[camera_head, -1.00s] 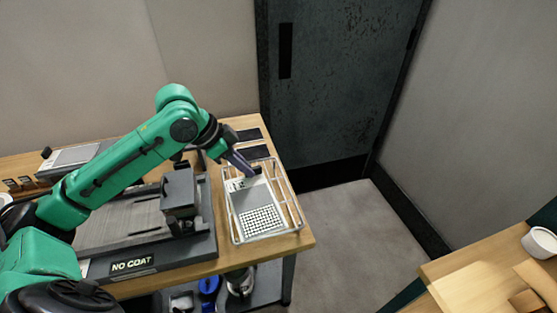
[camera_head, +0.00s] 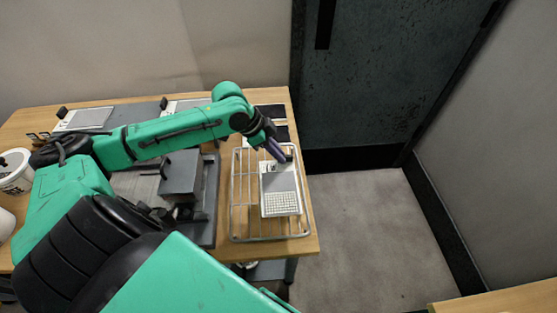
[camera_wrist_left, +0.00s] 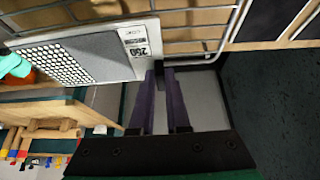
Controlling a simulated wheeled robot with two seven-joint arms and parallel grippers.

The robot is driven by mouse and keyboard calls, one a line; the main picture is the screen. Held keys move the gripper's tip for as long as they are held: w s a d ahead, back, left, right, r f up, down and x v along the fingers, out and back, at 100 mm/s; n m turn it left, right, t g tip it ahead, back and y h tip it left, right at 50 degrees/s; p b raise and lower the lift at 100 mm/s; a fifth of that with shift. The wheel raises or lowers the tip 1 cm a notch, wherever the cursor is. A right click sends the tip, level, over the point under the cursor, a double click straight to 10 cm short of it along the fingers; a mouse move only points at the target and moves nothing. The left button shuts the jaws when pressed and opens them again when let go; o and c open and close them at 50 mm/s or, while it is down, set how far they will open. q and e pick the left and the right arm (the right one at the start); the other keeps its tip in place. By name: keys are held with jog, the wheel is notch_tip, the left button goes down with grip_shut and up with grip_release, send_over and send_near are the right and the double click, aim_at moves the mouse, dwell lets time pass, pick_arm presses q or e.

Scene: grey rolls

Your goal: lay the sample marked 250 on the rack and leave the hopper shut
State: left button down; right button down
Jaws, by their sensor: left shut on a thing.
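The sample (camera_head: 279,182) is a flat grey-and-white panel with a dotted patch at its near end. It lies over the right part of the wire rack (camera_head: 234,208), inside the rim in the head view. In the left wrist view the sample (camera_wrist_left: 80,58) shows a label that seems to read 250, though the print is small. My left gripper (camera_head: 278,155) is shut on the sample's far, labelled end; its purple fingers (camera_wrist_left: 160,78) meet that edge in the wrist view. A dark grey box (camera_head: 181,175), possibly the hopper, stands on the coater left of the rack and looks closed. My right gripper is out of view.
Dark flat pieces (camera_head: 270,112) lie behind the rack. Another light panel (camera_head: 85,118) lies at the back left, with a white tub (camera_head: 15,170) at the left edge. The table ends just right of the rack, with open floor (camera_head: 360,220) beyond.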

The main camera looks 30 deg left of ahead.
aim_at(278, 162)
pick_arm(q)
jog(key=f, duration=0.3)
jog(key=shift+s+d, duration=0.1)
jog(key=shift+s, duration=0.15)
jog(key=shift+f, duration=0.2)
jog(key=c, duration=0.9)
grip_release()
jog(key=shift+w, duration=0.1)
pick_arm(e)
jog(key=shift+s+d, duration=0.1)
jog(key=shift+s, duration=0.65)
